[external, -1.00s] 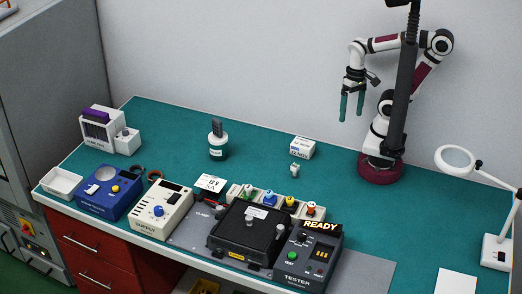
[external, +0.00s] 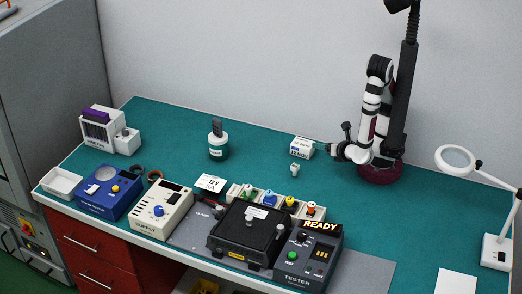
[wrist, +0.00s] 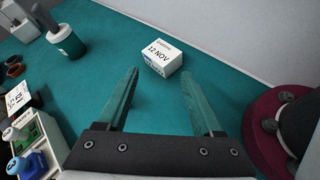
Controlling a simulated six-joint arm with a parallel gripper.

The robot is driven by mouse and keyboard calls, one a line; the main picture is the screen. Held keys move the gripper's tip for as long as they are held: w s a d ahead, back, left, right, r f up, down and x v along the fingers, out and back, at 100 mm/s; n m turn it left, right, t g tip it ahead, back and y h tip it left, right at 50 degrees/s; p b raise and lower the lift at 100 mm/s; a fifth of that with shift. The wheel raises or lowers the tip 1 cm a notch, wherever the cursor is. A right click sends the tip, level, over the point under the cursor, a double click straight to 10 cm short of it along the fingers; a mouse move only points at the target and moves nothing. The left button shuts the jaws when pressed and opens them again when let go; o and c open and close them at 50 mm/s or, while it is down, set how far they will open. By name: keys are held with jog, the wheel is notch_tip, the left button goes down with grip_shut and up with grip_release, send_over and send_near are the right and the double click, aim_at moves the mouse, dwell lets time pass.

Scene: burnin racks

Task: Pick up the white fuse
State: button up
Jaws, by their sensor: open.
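A small pale piece (external: 294,170), which looks like the white fuse, stands on the teal mat in the external view, just in front of a white box. It cannot be made out in the wrist view; a finger may hide it. My gripper (external: 324,147) is low, just right of the white box, pointing left. In the wrist view my gripper (wrist: 159,73) has its two teal fingers spread wide with nothing between them.
The white box (wrist: 162,58), marked "12 NOV", lies ahead of the fingertips. A dark green jar (external: 218,147) stands farther left. A tray of coloured knobs (external: 272,201), a black fixture (external: 243,235) and a tester (external: 308,258) line the front. Mat between jar and box is clear.

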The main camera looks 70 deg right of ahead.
aim_at(289, 174)
jog(key=a+f+n+t+y, duration=0.1)
jog(key=a+n, duration=0.1)
jog(key=n, duration=0.1)
jog(key=s+a+f+n+t+y, duration=0.1)
jog(key=a+f+n+y, duration=0.1)
jog(key=s+a+f+n+t+y, duration=0.1)
jog(key=a+n+y, duration=0.1)
jog(key=n, duration=0.1)
jog(key=shift+a+f+n+t, duration=0.2)
jog(key=shift+a+n+t, duration=0.1)
jog(key=shift+t, duration=0.1)
jog(key=x, duration=1.5)
jog(key=shift+w+a+r, duration=0.1)
jog(key=shift+w, duration=0.2)
grip_shut()
